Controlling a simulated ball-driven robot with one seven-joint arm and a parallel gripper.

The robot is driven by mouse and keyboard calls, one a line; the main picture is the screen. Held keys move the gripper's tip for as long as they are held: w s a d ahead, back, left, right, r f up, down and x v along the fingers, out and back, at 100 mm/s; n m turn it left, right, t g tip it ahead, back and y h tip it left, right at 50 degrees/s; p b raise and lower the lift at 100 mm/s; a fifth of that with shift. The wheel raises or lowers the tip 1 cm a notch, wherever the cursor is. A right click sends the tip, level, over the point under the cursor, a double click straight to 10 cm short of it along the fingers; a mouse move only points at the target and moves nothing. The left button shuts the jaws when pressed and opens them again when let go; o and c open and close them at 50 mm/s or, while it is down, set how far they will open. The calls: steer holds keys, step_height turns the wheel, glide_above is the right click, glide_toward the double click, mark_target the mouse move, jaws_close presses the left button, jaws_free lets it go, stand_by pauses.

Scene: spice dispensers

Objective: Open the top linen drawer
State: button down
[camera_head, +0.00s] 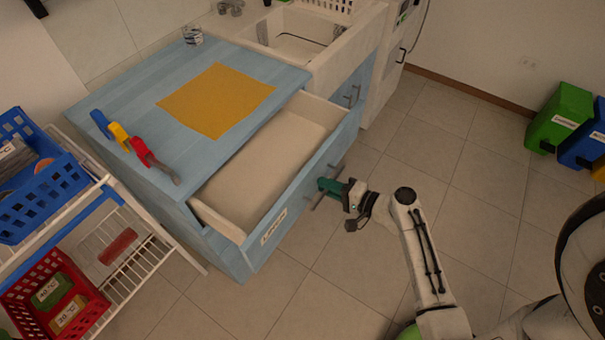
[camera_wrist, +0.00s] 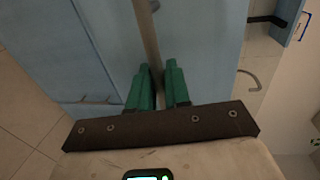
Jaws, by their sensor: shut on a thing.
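The top linen drawer (camera_head: 262,238) of the blue cabinet is pulled well out, and its pale, empty inside shows in the head view. A small white label is on its front. My gripper (camera_head: 325,187), with green fingers, is at the drawer front in the head view. In the wrist view my gripper (camera_wrist: 158,90) is shut on the long metal handle (camera_wrist: 146,35), which runs between the two fingers against the blue drawer front (camera_wrist: 205,35). Part of the handle is hidden by the fingers.
A white rack with a blue basket (camera_head: 40,180) and a red basket (camera_head: 60,300) stands left. A sink (camera_head: 300,35) is behind. Bins (camera_head: 562,117) stand right. Tiled floor before the drawer is clear.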

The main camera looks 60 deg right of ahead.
steer(key=s+b, duration=0.1)
steer(key=s, duration=1)
steer(key=shift+d, duration=0.2)
steer(key=c, duration=1.3)
jaws_free()
steer(key=shift+c, duration=0.2)
steer(key=s+r+b, duration=0.1)
steer(key=s+r, duration=0.1)
steer(key=s, duration=0.8)
steer(key=shift+s+d, duration=0.2)
steer(key=shift+s, duration=0.15)
